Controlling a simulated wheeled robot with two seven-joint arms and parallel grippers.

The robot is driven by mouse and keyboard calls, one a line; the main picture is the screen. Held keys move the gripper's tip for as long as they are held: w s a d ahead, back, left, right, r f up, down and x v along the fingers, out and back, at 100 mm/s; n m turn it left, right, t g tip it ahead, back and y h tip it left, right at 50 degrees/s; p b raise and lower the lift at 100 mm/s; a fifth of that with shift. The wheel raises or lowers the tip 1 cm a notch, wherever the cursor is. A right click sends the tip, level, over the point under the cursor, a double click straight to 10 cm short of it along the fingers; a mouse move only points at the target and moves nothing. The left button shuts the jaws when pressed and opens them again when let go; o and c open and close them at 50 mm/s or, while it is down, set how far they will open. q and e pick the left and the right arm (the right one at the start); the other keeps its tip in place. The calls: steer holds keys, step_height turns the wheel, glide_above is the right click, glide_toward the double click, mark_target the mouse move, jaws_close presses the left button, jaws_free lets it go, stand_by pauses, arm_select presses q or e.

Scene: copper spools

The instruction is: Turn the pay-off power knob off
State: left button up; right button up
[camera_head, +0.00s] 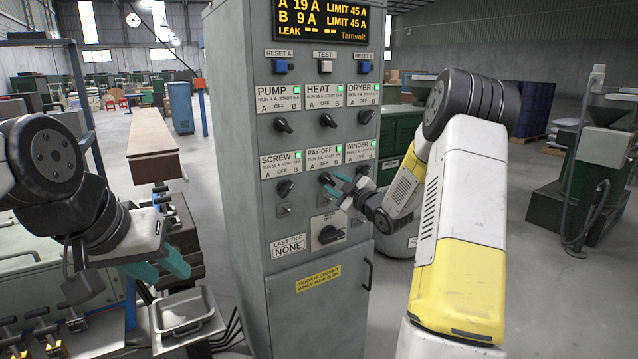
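The grey cabinet (238,190) stands in the middle of the head view. Its pay-off knob (325,178) is black and sits under the PAY-OFF label (323,157), which is marked A, OFF, B and has a lit green lamp. My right gripper (332,184) is at this knob, with its teal fingers apart. The fingers partly cover the knob, so its exact setting and any contact are unclear. My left gripper (160,270) is open and empty at the lower left, away from the cabinet.
The screw knob (285,188) and winder knob (362,170) flank the pay-off knob closely. A larger main switch (330,234) is below, and a door handle (368,272) is at the lower right. A metal tray (184,312) lies below my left gripper.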

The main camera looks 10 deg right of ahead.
steer(key=shift+x, duration=0.9)
jaws_close()
steer(key=m, duration=0.4)
steer(key=shift+m, duration=0.3)
steer(key=shift+d+m, duration=0.1)
steer(key=shift+m, duration=1.9)
